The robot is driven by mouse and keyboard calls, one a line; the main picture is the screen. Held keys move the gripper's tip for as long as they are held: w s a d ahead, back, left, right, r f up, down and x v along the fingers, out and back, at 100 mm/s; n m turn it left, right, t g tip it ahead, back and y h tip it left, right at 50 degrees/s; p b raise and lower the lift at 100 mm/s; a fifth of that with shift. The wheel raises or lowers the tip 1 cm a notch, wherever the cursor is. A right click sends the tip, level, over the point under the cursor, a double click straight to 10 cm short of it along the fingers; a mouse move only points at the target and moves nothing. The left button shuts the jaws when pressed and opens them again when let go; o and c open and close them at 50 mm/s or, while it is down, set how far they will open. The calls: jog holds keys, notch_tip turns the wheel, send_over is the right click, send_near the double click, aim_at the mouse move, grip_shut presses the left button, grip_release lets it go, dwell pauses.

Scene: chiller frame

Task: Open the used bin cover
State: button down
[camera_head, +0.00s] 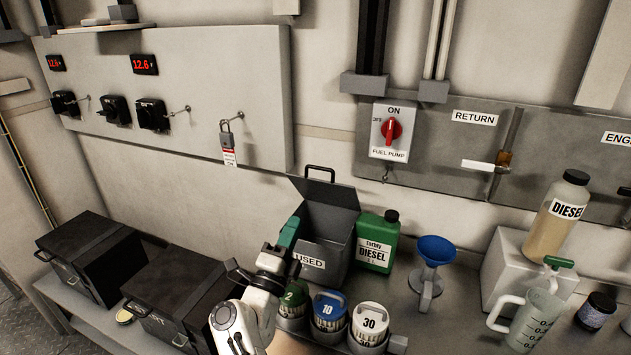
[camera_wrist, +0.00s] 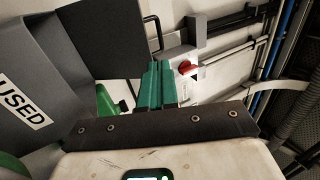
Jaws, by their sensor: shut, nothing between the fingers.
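The used bin (camera_head: 325,262) is a dark grey box labelled USED on the bench; it also shows at the left of the wrist view (camera_wrist: 22,95). Its cover (camera_head: 326,191) stands raised and tilted back, with a black handle on top, and the bin's mouth shows open below it. In the wrist view the cover (camera_wrist: 98,38) is a dark panel behind my fingers. My gripper (camera_head: 289,232) has green fingers, pressed together and empty, at the left side of the bin near the cover's left edge. The wrist view shows the fingers (camera_wrist: 156,86) close to the cover; I cannot tell whether they touch it.
A green diesel can (camera_head: 377,243) stands right of the bin, then a blue funnel (camera_head: 435,252). Several round containers (camera_head: 328,311) stand in front. Black batteries (camera_head: 92,258) sit at left. A fuel pump switch (camera_head: 391,130) is on the wall above.

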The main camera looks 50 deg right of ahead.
jog(key=p, duration=0.3)
send_near(316, 180)
jog(key=d+r, duration=0.1)
jog(key=d, duration=0.1)
jog(key=w+d+r, duration=0.1)
jog(key=d+r, duration=0.3)
jog(key=shift+w+d+r, duration=0.25)
